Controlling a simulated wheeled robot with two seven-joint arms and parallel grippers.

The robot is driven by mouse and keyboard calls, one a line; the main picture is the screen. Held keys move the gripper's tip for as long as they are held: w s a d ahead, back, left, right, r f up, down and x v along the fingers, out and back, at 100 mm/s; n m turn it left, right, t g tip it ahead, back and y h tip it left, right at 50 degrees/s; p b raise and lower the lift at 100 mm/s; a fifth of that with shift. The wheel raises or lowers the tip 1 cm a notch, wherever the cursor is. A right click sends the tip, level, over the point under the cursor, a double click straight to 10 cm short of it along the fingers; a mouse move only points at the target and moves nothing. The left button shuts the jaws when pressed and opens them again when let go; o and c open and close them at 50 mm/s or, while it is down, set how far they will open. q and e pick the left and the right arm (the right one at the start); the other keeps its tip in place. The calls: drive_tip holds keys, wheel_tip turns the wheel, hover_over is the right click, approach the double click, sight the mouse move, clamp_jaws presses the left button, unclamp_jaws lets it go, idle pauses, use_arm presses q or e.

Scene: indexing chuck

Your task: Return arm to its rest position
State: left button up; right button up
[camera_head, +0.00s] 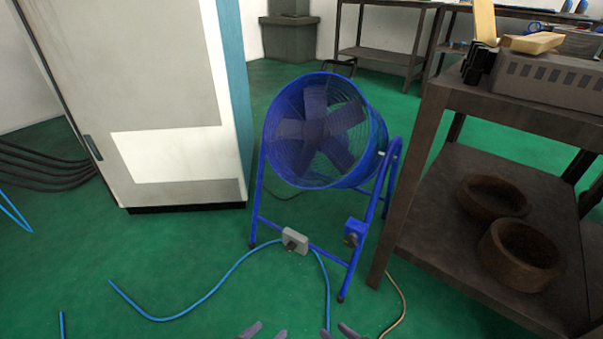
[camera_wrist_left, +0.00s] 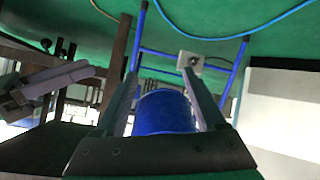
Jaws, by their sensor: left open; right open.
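My left gripper (camera_head: 264,331) shows only as fingertips at the bottom edge of the head view, spread apart with nothing between them. In the left wrist view the same gripper (camera_wrist_left: 160,78) has its two long fingers open and empty, with the blue fan beyond them. My right gripper (camera_head: 337,331) is just right of it at the bottom edge of the head view, its fingertips apart and empty. The rest of both arms is out of the head view. No chuck can be made out.
A blue drum fan (camera_head: 316,130) stands ahead on the green floor. A white cabinet (camera_head: 140,90) is on the left. A dark metal table (camera_head: 540,115) with two brown rings on its lower shelf is on the right. A blue cable (camera_head: 215,285) lies on the floor.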

use_arm(q)
wheel_tip(320, 180, up, 5)
drive_tip(key=s+d+t+p, duration=0.1)
drive_tip(key=s+d+p, duration=0.1)
drive_tip(key=p, duration=0.3)
use_arm(e)
wheel_tip(320, 180, up, 5)
drive_tip(key=s+a+t, duration=0.1)
drive_tip(key=s+a, duration=0.1)
use_arm(q)
drive_tip(key=s+a+r+g+y+p, duration=0.3)
drive_tip(key=s+a+g+y+p, duration=0.3)
drive_tip(key=s+a+p, duration=1.3)
drive_tip(key=s+g+p, duration=0.2)
drive_tip(key=g+p, duration=0.1)
drive_tip(key=p, duration=1.2)
drive_tip(key=shift+a+r, duration=0.15)
drive_tip(key=shift+a, duration=0.2)
use_arm(e)
drive_tip(key=s+d+r+g+h, duration=0.3)
drive_tip(key=s+d+g+h, duration=0.3)
drive_tip(key=s+d, duration=1.3)
drive_tip(key=s+g, duration=0.2)
drive_tip(key=g, duration=0.1)
drive_tip(key=shift+d+r, duration=0.15)
drive_tip(key=shift+d, duration=0.2)
use_arm(q)
drive_tip(key=shift+w, duration=0.1)
